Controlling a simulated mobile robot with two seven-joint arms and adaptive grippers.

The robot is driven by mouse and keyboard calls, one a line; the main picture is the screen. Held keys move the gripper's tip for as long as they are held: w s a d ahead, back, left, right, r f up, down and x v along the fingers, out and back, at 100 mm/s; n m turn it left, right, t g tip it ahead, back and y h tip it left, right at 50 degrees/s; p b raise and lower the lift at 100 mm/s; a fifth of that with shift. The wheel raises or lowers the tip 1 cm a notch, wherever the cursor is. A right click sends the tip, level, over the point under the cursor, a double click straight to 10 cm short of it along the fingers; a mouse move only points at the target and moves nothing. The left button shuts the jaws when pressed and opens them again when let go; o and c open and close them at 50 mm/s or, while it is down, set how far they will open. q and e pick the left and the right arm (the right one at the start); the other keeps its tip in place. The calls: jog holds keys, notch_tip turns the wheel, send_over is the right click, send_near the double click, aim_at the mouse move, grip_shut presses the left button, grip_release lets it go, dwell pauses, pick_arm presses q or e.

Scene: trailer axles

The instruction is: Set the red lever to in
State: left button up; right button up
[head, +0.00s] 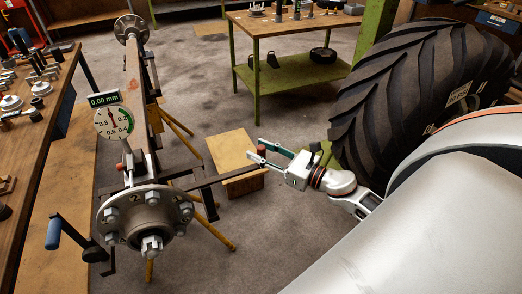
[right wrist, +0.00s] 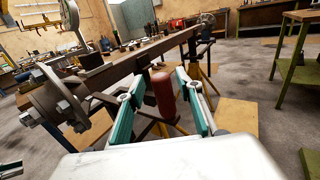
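The red lever's grip (head: 261,152) is a small upright red cylinder at the end of a dark flat bar (head: 222,178), which reaches right from near the axle hub (head: 150,212). In the right wrist view the red grip (right wrist: 163,94) stands between the finger pads. My right gripper (head: 257,149) is open around the grip, one finger on each side. In the right wrist view its green pads (right wrist: 155,88) stand apart, with a visible gap on the left side; contact on the right side is unclear.
A dial gauge (head: 114,122) with a 0.00 mm display stands above the hub. A blue-handled crank (head: 54,232) is at the lower left. A wooden box (head: 233,150) lies behind the lever. A large tyre (head: 415,85) stands to the right.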

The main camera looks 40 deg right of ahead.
jog(key=shift+s+d, duration=0.1)
jog(key=shift+s, duration=0.05)
jog(key=v, duration=1.1)
jog(key=shift+s, duration=0.35)
jog(key=shift+d, duration=0.1)
